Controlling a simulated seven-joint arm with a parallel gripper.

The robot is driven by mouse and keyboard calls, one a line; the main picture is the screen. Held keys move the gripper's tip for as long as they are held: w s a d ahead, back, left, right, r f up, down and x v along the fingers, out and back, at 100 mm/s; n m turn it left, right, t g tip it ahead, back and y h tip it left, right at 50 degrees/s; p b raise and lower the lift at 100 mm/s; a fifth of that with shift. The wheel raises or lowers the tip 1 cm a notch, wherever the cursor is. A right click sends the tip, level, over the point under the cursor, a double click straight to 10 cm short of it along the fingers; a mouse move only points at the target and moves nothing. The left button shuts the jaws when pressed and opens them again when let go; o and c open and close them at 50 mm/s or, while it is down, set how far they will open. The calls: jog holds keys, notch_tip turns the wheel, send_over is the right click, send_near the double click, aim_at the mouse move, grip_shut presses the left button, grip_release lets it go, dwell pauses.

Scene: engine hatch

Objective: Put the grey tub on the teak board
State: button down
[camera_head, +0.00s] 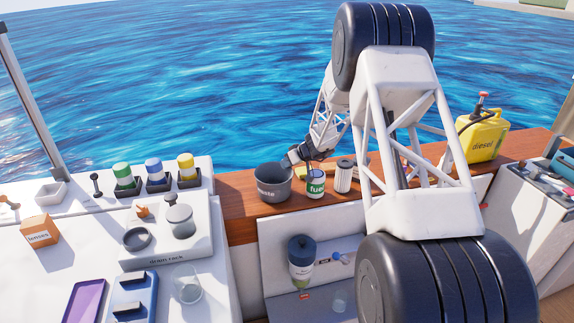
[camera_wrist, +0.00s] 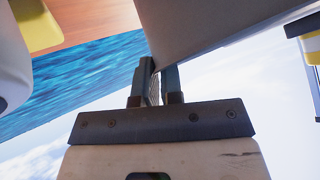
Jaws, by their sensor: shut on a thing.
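The grey tub (camera_head: 272,183), a dark round open pot with lettering that seems to read "waste", is over the left part of the teak board (camera_head: 233,197). I cannot tell whether its base touches the wood. My gripper (camera_head: 293,158) reaches in from behind and is shut on the tub's rim. In the wrist view my gripper (camera_wrist: 158,85) has its two fingers close together at the edge of the tub (camera_wrist: 220,25). The board (camera_wrist: 95,18) also shows there at the upper left. My arm hides part of the board in the head view.
A "fuel" can (camera_head: 315,184) stands close right of the tub, with a white ribbed cylinder (camera_head: 344,177) beside it. A yellow diesel can (camera_head: 482,135) stands farther right. A white counter holds a drain rack (camera_head: 165,250). Below the board is an open hatch with a dark-capped bottle (camera_head: 301,262).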

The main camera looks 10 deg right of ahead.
jog(key=shift+f, duration=0.3)
jog(key=c, duration=1.3)
grip_release()
jog(key=shift+o, duration=0.2)
jog(key=shift+r, duration=0.1)
jog(key=shift+v, duration=6.05)
jog(key=shift+s, duration=0.1)
